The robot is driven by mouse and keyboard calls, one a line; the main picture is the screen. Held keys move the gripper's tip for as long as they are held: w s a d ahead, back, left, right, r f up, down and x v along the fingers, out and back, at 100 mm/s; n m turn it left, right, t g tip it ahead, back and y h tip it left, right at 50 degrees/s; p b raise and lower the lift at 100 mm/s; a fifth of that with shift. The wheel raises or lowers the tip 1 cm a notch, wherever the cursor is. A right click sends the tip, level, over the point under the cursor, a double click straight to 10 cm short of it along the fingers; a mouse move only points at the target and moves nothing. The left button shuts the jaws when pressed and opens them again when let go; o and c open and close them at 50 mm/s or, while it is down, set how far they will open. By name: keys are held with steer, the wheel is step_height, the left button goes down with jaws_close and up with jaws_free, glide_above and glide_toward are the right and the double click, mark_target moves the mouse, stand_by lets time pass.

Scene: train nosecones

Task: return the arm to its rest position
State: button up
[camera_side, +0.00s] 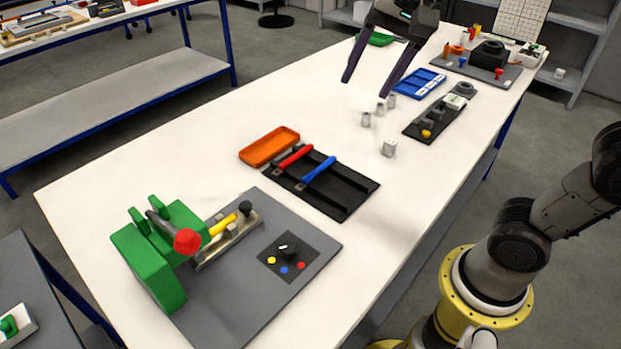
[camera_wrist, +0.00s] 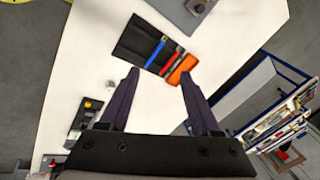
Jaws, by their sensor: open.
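My gripper (camera_side: 372,75) is high above the white table (camera_side: 215,120), its two long dark fingers spread wide with nothing between them. In the wrist view the gripper (camera_wrist: 158,88) is also open and empty, with bare table visible between the fingers. Its fingertips appear near the black tray (camera_wrist: 136,40) in that view, but the side view shows them well above the table and apart from it.
Below the gripper stand several small grey parts (camera_side: 366,119). Nearby are a black tray with red and blue tools (camera_side: 340,205), an orange tray (camera_side: 268,146), a blue tray (camera_side: 418,84) and a green clamp fixture (camera_side: 150,262) on a grey board. The table's middle left is clear.

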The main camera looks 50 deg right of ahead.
steer(key=s+d+f+n+t, duration=0.1)
steer(key=s+d+f+n, duration=0.2)
steer(key=s+f+n, duration=0.7)
steer(key=shift+s+d+f+n+h, duration=0.15)
steer(key=shift+s+f+n+h, duration=0.2)
steer(key=shift+s+n, duration=0.65)
